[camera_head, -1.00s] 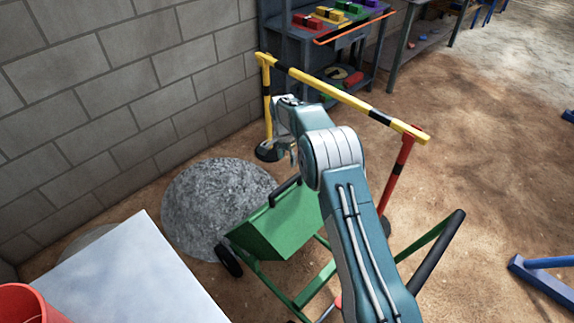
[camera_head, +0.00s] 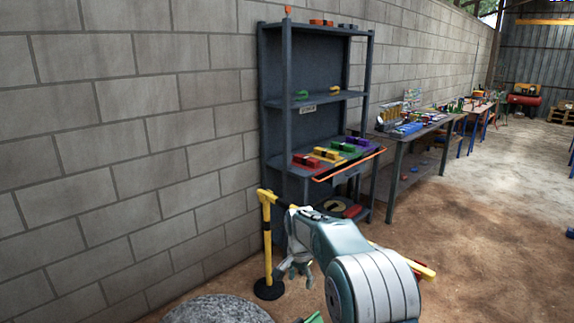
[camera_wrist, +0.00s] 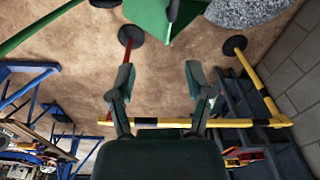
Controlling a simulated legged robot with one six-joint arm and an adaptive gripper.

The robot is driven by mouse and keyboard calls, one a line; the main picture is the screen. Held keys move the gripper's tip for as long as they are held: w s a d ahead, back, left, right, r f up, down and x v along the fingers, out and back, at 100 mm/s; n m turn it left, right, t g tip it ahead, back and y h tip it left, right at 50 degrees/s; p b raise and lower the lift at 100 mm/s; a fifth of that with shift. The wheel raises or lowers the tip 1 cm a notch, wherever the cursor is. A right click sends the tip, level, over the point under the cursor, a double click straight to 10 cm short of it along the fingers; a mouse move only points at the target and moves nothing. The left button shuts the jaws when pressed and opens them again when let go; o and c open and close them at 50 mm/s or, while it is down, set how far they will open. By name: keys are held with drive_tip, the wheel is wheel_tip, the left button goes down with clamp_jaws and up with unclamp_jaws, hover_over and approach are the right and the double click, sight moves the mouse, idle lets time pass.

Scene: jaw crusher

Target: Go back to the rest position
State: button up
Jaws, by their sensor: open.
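My gripper (camera_head: 296,268) shows in the head view at the end of my raised arm, in front of the yellow and black barrier. In the wrist view my gripper (camera_wrist: 160,85) has its two fingers spread wide apart, with nothing between them but the dirt floor behind. It is open and empty. In the head view my arm hides much of the barrier rail.
A yellow and black barrier (camera_head: 266,240) stands by the block wall (camera_head: 120,130). A grey shelf (camera_head: 287,110) with coloured parts stands behind it. The gravel pile (camera_head: 215,310) and the green barrow (camera_wrist: 150,18) are close by. Open dirt floor (camera_head: 470,240) lies to the right.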

drive_tip(key=s+d+r+n+t, duration=0.15)
drive_tip(key=s+d+r, duration=0.25)
drive_tip(key=s+r, duration=0.5)
drive_tip(key=s+d+r+n+t, duration=0.15)
drive_tip(key=s+d+r, duration=0.25)
drive_tip(key=s+r, duration=0.45)
drive_tip(key=s+d+f+n+t, duration=0.1)
drive_tip(key=s+d+n, duration=0.1)
drive_tip(key=s, duration=0.8)
drive_tip(key=s+d+n+t, duration=0.1)
drive_tip(key=s+n, duration=0.1)
drive_tip(key=s, duration=0.9)
drive_tip(key=shift+d+f, duration=0.35)
